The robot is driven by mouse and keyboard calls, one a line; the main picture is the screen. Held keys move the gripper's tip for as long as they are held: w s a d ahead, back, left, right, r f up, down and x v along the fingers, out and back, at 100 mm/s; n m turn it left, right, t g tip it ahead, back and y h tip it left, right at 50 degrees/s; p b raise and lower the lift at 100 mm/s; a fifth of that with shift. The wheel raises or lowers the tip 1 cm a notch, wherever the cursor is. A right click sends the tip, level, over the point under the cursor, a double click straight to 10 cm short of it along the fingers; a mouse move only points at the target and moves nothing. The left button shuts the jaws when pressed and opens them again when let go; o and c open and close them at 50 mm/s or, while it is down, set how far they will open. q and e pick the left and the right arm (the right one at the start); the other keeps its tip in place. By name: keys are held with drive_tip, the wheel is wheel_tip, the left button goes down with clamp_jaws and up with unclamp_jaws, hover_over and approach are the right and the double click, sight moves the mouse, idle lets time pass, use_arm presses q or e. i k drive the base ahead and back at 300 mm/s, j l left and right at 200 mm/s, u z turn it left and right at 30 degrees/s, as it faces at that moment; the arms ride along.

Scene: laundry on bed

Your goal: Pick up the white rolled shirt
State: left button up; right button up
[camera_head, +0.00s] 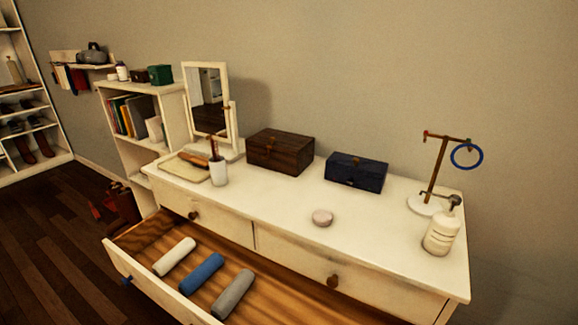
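The white rolled shirt (174,257) lies in the open wooden drawer (300,306), towards its left side. A blue roll (201,273) lies just to its right, and a grey roll (233,294) lies right of that. The three rolls lie roughly parallel, slightly apart, on the drawer floor. Nothing covers the white roll. Neither of my grippers is in the head view.
The drawer belongs to a white dresser (285,213). On its top stand a mirror (207,98), a brown box (280,152), a dark blue box (356,172), a white cup (218,172), a bottle (441,232) and a jewellery stand (433,172). The drawer's right part looks empty.

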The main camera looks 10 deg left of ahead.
sight(164, 266)
drive_tip(key=j+u, duration=0.15)
drive_tip(key=u, duration=0.6)
drive_tip(key=k+j, duration=0.05)
